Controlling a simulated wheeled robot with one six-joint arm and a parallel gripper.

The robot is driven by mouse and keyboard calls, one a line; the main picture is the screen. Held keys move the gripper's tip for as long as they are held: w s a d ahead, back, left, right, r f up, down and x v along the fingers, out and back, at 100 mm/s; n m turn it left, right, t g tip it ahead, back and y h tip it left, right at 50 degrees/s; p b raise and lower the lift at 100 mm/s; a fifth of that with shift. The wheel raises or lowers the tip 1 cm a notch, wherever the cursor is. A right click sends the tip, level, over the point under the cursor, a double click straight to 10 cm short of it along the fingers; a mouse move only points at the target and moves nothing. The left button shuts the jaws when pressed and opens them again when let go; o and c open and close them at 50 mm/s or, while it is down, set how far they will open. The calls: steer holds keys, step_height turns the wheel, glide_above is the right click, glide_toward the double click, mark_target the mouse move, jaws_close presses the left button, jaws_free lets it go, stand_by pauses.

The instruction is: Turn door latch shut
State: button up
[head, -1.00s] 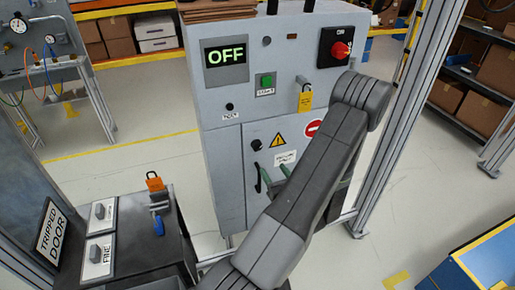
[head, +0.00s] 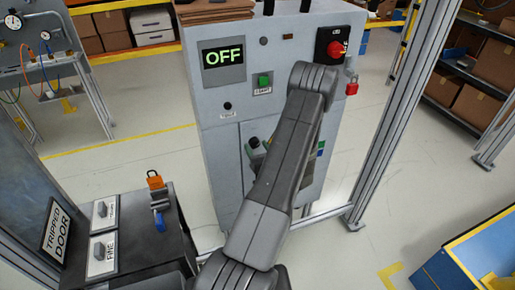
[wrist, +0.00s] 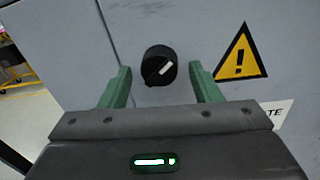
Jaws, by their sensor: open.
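The door latch is a round black knob (wrist: 153,73) with a white pointer mark, on the grey cabinet door. Its pointer slants up to the right in the wrist view. My gripper (wrist: 160,67) is open, with one green finger to the left of the knob and one to the right. Gaps show between knob and fingers; I cannot tell how deep the fingertips reach. In the head view the knob (head: 254,142) shows just left of my arm, which hides most of the gripper and door.
A yellow warning triangle (wrist: 240,57) is right of the knob. The cabinet (head: 220,120) has an OFF display (head: 223,57), a green button (head: 264,79), a red rotary switch (head: 337,48) and a red padlock (head: 351,86). A black box (head: 155,243) with switches stands at front left.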

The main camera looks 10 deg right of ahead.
steer(key=c, duration=1)
steer(key=shift+f+b, duration=0.1)
steer(key=shift+b, duration=0.4)
steer(key=n+b, duration=0.2)
steer(key=b, duration=0.1)
steer(key=shift+f, duration=0.2)
steer(key=n+b, duration=0.2)
steer(key=b, duration=0.3)
steer(key=shift+f, duration=0.1)
steer(key=n+b, duration=0.1)
steer(key=b, duration=0.2)
steer(key=n+b, duration=0.3)
steer(key=b, duration=0.2)
steer(key=shift+d+r+n+b, duration=0.1)
steer(key=shift+r+n+b, duration=0.15)
steer(key=shift+n+b, duration=0.05)
steer(key=shift+r+n+g+b, duration=0.25)
steer(key=shift+n+b, duration=0.35)
steer(key=shift+b, duration=0.5)
